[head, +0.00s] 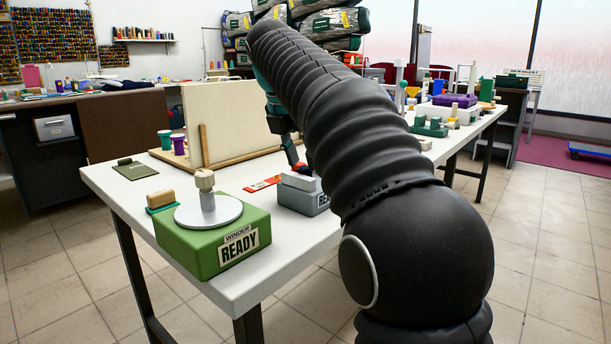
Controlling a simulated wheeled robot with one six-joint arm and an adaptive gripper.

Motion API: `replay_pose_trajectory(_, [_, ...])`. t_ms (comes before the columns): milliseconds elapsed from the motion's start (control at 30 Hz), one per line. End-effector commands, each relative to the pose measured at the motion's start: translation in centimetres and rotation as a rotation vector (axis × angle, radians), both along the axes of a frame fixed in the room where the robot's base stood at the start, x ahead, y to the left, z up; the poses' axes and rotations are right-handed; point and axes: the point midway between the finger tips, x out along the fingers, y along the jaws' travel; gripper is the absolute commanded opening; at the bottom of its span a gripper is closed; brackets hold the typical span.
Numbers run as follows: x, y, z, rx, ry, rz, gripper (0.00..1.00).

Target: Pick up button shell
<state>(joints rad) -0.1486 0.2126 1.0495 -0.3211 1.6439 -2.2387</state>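I cannot make out a button shell for certain in the head view. My black ribbed arm crosses the middle of the picture and hides part of the white worktable (120,185). The end of my arm hangs down behind it, and only a little of my gripper (296,163) shows, low over the table. It is near a grey block-shaped device (305,198) and a small red card (262,184). Its fingers are too small and too covered to show whether they are open or hold anything.
A tan upright panel (235,125) stands behind, beside purple and green tubs (178,144). More trays and parts crowd the table's far right. Bagged comforters (345,22) are stacked at the back.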

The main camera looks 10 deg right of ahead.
Motion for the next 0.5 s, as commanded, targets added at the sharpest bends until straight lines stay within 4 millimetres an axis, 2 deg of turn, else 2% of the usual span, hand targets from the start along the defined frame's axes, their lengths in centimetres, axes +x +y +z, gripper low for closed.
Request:
replay_pose_trajectory(200, [0.7, -0.8, -2.6, 0.000, 0.000, -0.001, 0.37])
replay_pose_trajectory(500, [0.9, -0.9, -3.2, 0.000, 0.000, 0.000, 0.37])
